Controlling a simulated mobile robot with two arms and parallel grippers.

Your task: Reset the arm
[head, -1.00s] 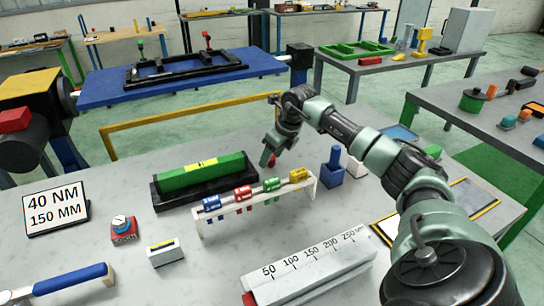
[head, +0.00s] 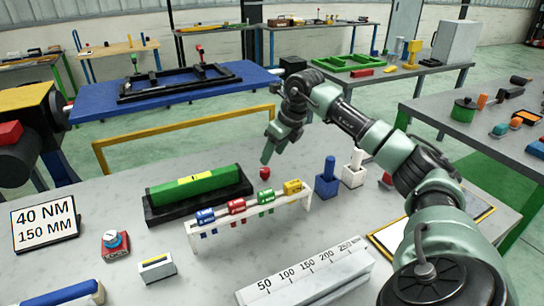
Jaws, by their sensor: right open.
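My right arm reaches in from the lower right, bends over above the grey workbench (head: 120,190) and points its hand down. The right gripper (head: 269,152) is open and empty, just above a small red piece (head: 265,172). The red piece is behind the white rack and appears apart from the fingertips. My left gripper is not in view.
A white rack (head: 248,216) holds blue, red, green and yellow pieces. A green block (head: 195,180) lies in a black tray. Blue (head: 326,185) and white (head: 353,175) holders stand right of the rack. A long scale block (head: 305,280) lies in front. A blue table (head: 95,100) stands behind.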

